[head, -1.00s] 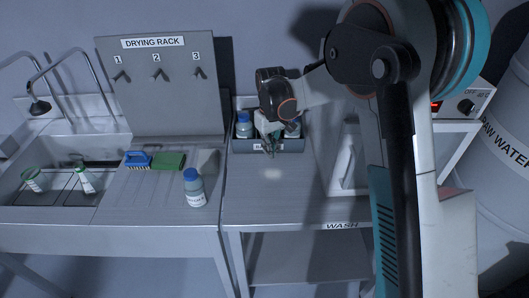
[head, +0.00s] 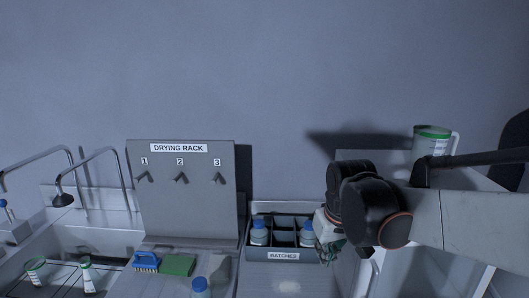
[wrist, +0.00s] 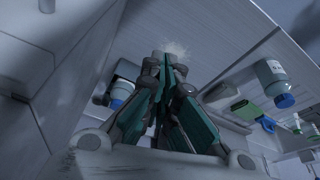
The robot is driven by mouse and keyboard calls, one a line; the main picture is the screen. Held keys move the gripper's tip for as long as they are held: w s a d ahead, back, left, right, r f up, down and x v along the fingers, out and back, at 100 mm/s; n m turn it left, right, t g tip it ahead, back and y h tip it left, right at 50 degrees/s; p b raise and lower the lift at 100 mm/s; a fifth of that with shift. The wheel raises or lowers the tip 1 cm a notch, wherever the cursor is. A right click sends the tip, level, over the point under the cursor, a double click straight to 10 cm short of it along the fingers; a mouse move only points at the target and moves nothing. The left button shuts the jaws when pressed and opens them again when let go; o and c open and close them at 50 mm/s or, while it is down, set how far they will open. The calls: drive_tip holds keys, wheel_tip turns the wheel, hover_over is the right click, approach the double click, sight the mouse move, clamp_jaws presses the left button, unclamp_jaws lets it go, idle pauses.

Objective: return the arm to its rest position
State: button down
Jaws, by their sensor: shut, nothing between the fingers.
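My gripper (head: 330,254) hangs at the right of the batches box in the head view, with its wrist folded and the forearm reaching in from the right. In the wrist view its teal fingers (wrist: 172,64) are together, with nothing held between them. The batches box (head: 284,256) is a grey divided tray. It holds one blue-capped bottle (head: 259,235) at the left and another blue-capped bottle (head: 307,236) at the right. The gripper is close to the box's right end; whether it touches cannot be told.
The drying rack (head: 190,210) with three empty hooks stands left. A blue brush (head: 146,262), a green sponge (head: 178,265) and a blue-capped bottle (head: 201,289) are before it. A white container with a green rim (head: 432,142) stands at right. Pale powder (wrist: 175,48) lies on the worktop.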

drive_tip(key=s+d+m+t, duration=0.1)
drive_tip(key=s+d+t, duration=0.1)
drive_tip(key=s, duration=0.6)
drive_tip(key=s+d+m+t, duration=0.1)
drive_tip(key=s+d, duration=0.2)
drive_tip(key=s, duration=0.6)
drive_tip(key=shift+d+f+m+t+b, duration=0.25)
drive_tip(key=shift+f+m+t+b, duration=0.15)
drive_tip(key=shift+f, duration=0.05)
